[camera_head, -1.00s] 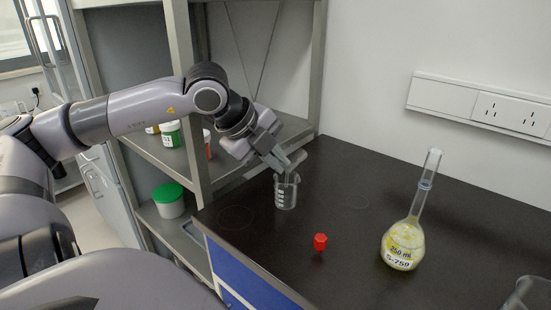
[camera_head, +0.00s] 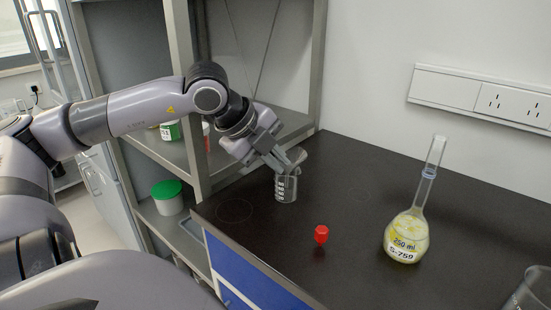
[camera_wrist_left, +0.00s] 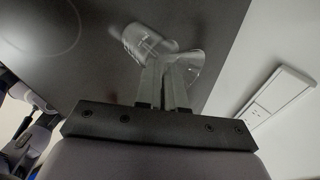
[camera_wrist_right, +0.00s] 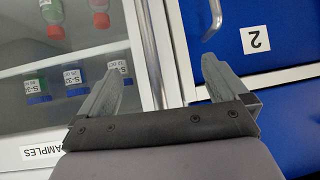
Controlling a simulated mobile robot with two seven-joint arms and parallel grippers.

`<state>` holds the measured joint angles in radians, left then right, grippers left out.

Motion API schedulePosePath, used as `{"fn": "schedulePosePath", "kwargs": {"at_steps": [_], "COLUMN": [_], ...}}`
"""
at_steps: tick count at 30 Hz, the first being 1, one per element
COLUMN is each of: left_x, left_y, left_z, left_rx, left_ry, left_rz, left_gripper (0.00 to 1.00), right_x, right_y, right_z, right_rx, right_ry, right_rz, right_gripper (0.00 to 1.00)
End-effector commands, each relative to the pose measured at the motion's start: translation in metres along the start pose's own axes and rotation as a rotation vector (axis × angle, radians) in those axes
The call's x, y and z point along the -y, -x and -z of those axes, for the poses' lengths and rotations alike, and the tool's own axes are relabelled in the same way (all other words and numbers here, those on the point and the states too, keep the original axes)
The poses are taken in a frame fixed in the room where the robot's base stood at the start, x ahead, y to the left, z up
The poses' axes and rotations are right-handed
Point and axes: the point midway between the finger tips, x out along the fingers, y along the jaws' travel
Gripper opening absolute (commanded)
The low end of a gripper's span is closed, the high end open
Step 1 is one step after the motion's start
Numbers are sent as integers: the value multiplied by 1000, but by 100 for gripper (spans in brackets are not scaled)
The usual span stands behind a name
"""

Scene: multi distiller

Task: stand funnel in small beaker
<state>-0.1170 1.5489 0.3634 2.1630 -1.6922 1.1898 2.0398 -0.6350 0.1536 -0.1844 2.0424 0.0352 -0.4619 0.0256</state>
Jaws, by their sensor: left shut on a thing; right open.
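The small beaker (camera_head: 286,190) is clear glass with white marks and stands upright near the back left of the dark bench. The clear funnel (camera_head: 297,157) is at the beaker's mouth, its cone above the rim; its stem appears to reach into the beaker, though the glass makes this hard to see. My left gripper (camera_head: 284,167) is shut on the funnel. In the left wrist view the funnel's cone (camera_wrist_left: 193,66) is beside the fingers and the beaker (camera_wrist_left: 140,42) is just beyond. My right gripper (camera_wrist_right: 165,88) is open and empty, away from the bench in front of cabinets.
A red stopper (camera_head: 321,234) stands on the bench front of the beaker. A volumetric flask (camera_head: 406,238) with yellowish contents stands to the right. Another glass vessel (camera_head: 530,292) is at the lower right edge. A shelf rack (camera_head: 186,100) stands at the left.

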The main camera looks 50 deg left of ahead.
Motion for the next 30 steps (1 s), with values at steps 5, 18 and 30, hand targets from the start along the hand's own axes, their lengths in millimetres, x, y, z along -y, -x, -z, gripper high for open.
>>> {"fn": "schedulePosePath", "kwargs": {"at_steps": [5, 18, 30], "left_x": [-1, -6, 13], "left_y": [-2, -5, 19], "left_z": [0, 1, 1], "left_rx": [0, -4, 2], "left_ry": [0, 3, 1], "left_rz": [-1, -15, -9], "left_gripper": [28, 38, 38], "right_x": [0, 0, 0], "right_y": [-1, -2, 1], "right_z": [-1, -2, 2], "right_rx": [0, -1, -1], "right_ry": [1, 1, -2], "right_rz": [0, 0, 0], "right_gripper": [100, 100, 100]}}
